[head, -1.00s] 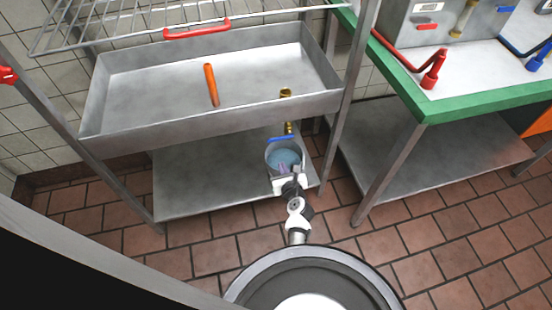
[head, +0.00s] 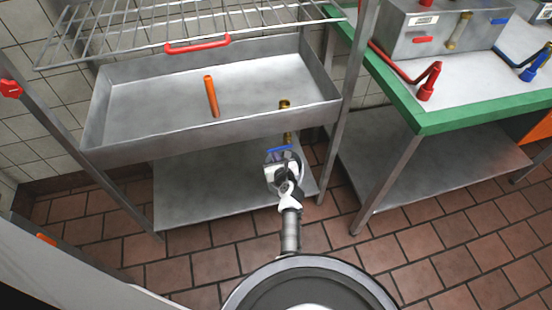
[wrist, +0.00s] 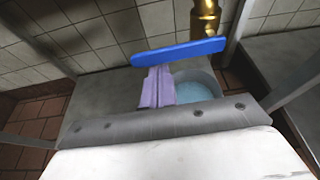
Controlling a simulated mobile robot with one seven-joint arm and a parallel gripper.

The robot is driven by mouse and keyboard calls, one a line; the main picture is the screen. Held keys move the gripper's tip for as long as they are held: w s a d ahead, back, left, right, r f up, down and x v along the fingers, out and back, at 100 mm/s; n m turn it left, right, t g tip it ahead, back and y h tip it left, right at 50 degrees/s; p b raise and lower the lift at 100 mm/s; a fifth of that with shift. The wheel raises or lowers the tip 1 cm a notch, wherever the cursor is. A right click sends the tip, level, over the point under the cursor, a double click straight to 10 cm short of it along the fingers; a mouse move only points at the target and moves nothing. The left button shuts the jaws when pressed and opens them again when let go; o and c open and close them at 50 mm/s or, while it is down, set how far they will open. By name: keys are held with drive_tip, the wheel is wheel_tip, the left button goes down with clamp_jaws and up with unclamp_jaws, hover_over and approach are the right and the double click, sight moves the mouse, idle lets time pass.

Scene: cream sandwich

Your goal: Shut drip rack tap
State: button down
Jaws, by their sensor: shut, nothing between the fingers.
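The drip rack tap is a brass valve (head: 287,137) under the tray's right end. Its flat blue lever (head: 279,149) lies crosswise to the brass body. In the wrist view the lever (wrist: 178,51) spans the upper middle, with the brass body (wrist: 206,18) above its right end. My gripper (head: 279,163) is just below the lever in the head view. In the wrist view its pale purple fingers (wrist: 157,88) are together and empty, with their tips at the lever's lower edge. I cannot tell whether they touch it.
A container of bluish liquid (wrist: 200,90) stands under the tap, mostly hidden behind my gripper in the head view. Rack posts stand close by. A green-edged table (head: 440,120) is at right.

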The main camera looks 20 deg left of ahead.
drive_tip(key=shift+r+p, duration=0.65)
drive_tip(key=shift+p, duration=0.25)
drive_tip(key=shift+r, duration=0.1)
drive_tip(key=shift+w, duration=0.1)
wheel_tip(320, 180, down, 6)
drive_tip(key=r+b, duration=0.1)
drive_tip(key=b, duration=0.4)
drive_tip(key=p+v, duration=0.2)
drive_tip(key=v, duration=0.8)
drive_tip(key=shift+r, duration=0.15)
drive_tip(key=shift+r, duration=0.1)
